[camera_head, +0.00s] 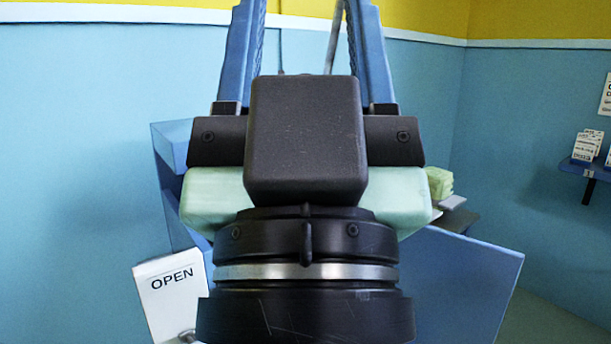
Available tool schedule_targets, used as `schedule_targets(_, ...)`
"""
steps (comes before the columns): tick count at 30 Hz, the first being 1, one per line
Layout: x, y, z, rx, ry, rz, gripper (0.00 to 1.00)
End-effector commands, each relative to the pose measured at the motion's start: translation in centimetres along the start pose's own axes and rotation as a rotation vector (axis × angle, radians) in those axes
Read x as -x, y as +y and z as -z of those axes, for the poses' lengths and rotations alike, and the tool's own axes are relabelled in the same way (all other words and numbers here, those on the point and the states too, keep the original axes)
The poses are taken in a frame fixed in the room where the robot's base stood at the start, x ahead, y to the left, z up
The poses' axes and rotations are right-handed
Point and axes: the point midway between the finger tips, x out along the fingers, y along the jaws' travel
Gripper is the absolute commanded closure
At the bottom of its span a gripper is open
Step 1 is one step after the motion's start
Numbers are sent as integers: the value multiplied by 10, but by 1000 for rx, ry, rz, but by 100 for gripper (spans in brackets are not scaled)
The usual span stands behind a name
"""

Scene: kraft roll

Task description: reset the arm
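My gripper (305,8) fills the middle of the head view, close to the camera and pointing up. Its two blue fingers stand well apart, and I see only wall and a thin grey rod or cable (335,38) between them. The fingertips reach the top edge of the picture. My black wrist (305,245) hides much of what lies behind it.
A blue counter or stand (462,275) is behind my arm, mostly hidden. A white OPEN sign (170,295) is at lower left. A green stack (440,183) sits at right. A blue wall shelf (585,170) holds small white boxes (587,145) at far right.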

Motion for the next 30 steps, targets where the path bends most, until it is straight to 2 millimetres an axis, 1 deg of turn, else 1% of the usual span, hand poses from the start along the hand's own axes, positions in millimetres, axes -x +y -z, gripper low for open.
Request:
schedule_targets(1,-24,0,22,0,-1,0,45)
schedule_targets(12,-106,0,98,-1,-4,1,45)
schedule_targets(15,-124,0,115,-1,-4,1,45)
schedule_targets(18,-137,0,127,-1,-5,2,45)
schedule_targets(21,-144,0,134,-1,-5,2,45)
schedule_targets(30,-145,-1,135,-1,-5,2,45)
